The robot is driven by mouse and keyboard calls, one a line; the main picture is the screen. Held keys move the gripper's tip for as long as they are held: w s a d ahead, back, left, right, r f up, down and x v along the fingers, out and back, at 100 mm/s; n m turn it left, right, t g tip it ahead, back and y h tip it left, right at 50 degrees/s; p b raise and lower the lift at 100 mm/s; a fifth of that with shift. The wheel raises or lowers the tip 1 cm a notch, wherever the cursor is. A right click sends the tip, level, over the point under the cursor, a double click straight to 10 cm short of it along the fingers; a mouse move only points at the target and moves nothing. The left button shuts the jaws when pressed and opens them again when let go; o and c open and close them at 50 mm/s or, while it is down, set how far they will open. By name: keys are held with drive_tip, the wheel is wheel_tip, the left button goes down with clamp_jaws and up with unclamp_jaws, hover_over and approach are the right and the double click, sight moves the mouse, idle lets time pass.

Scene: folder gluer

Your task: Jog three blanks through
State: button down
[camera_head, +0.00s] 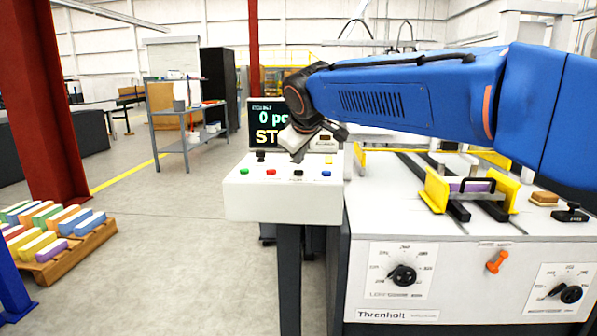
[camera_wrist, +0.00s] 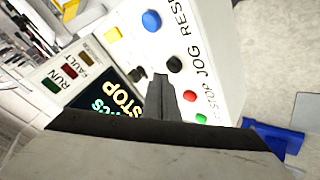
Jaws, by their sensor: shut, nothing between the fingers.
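The white control panel (camera_head: 285,200) carries a green button (camera_head: 244,171), a red button (camera_head: 271,172), a black button (camera_head: 298,173) and a blue button (camera_head: 326,174). In the wrist view, the black button (camera_wrist: 175,64) sits beside the word JOG. My gripper (camera_head: 299,158) is shut and empty, above the panel; in the wrist view its fingertips (camera_wrist: 160,80) appear close to the black button, apparently not on it. The display (camera_head: 268,125) reads "0 pc", partly hidden, and a yellow word beginning "ST"; the wrist view shows STOP. A purple blank (camera_head: 470,186) lies between yellow guides (camera_head: 436,190).
A yellow button (camera_head: 328,159) and a black knob (camera_head: 261,157) stand at the panel's back. The machine front (camera_head: 400,280) has dials and an orange lever (camera_head: 497,262). A pallet (camera_head: 75,255) of coloured stacks stands left. Floor between is clear.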

sight(299, 172)
drive_tip(key=shift+f, duration=0.85)
idle(0.9)
drive_tip(key=shift+r, duration=0.1)
idle(0.3)
drive_tip(key=shift+r, duration=0.75)
drive_tip(key=shift+r, duration=2.55)
idle(0.6)
wheel_tip(299, 172, up, 4)
drive_tip(key=shift+f, duration=0.15)
idle(0.3)
